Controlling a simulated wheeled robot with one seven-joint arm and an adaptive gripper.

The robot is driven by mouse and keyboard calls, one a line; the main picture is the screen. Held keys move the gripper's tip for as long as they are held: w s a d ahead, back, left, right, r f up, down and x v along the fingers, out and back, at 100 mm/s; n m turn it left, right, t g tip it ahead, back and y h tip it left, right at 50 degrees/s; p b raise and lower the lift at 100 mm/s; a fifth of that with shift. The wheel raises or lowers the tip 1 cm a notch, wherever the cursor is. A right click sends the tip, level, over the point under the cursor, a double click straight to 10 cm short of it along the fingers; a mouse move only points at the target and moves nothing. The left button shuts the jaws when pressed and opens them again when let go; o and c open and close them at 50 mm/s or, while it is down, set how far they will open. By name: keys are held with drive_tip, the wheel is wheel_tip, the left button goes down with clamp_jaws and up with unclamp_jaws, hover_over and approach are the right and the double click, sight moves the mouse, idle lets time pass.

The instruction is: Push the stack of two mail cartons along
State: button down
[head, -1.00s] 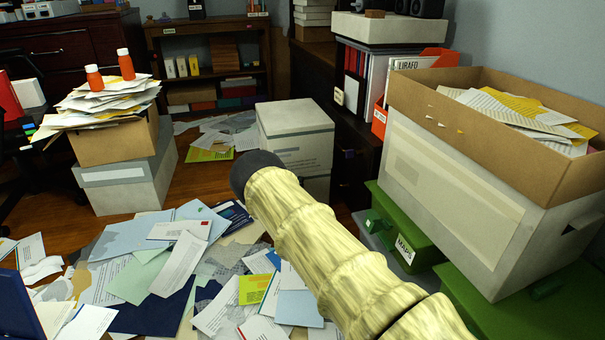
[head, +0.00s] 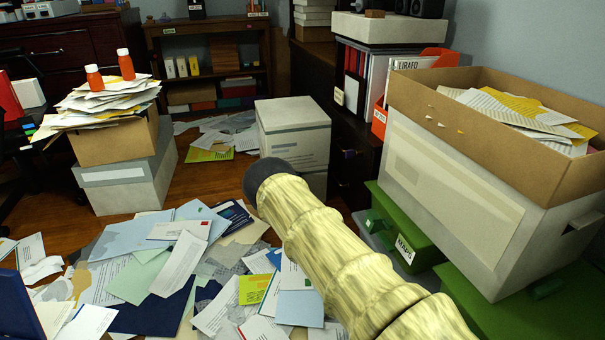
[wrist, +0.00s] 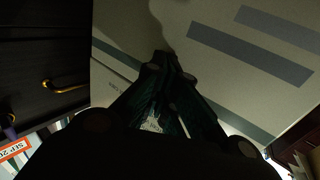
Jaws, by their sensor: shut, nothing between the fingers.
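The stack of two pale mail cartons stands on the floor in the middle of the head view. The upper carton (head: 292,135) has a grey label on its front. The lower carton (head: 316,184) is mostly hidden behind my arm. In the wrist view a pale carton face (wrist: 225,50) with grey bars fills most of the picture. My gripper (wrist: 168,63) is shut and empty, its fingertips at or very close to that face; I cannot be sure of contact. In the head view my arm hides the gripper.
A dark drawer cabinet (head: 357,165) stands close to the right of the stack. Green boxes (head: 402,238) and a large mail-filled carton (head: 455,190) are at right. Papers (head: 190,270) litter the floor in front. Another carton pile (head: 130,185) stands left, with bare floor between.

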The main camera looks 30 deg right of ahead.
drive_tip(key=w+d, duration=0.1)
drive_tip(key=w, duration=0.6)
drive_tip(key=shift+w+d, duration=0.15)
drive_tip(key=shift+d, duration=0.25)
idle(1.0)
idle(0.3)
